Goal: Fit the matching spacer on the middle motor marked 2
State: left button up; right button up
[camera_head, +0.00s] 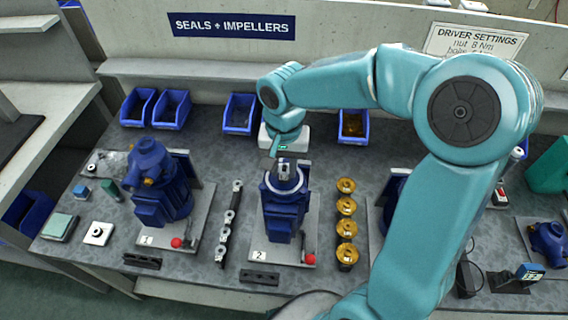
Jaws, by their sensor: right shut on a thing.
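The middle motor (283,215) is dark blue and stands on a grey plate with a card marked 2 (259,254). A pale ring (270,188) shows around its top. My right gripper (284,170) points down over that top, shut on a small grey part that the jaws mostly hide; I cannot tell whether it touches the motor. Several grey and dark small parts (229,217), possibly spacers, stand in a row left of this motor. My left gripper is not in view.
Motor 1 (160,195) stands to the left, and a third motor is partly behind my right arm. Several brass impellers (346,207) line up right of motor 2. Blue bins (240,113) stand along the back. A red-knobbed lever (310,258) is by motor 2.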

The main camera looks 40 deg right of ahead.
jog(key=shift+f, duration=0.1)
dwell(0.5)
jog(key=o, duration=1.8)
jog(key=shift+o, duration=0.2)
notch_tip(320, 180, up, 9)
jog(key=p, duration=0.7)
jog(key=shift+s, duration=0.15)
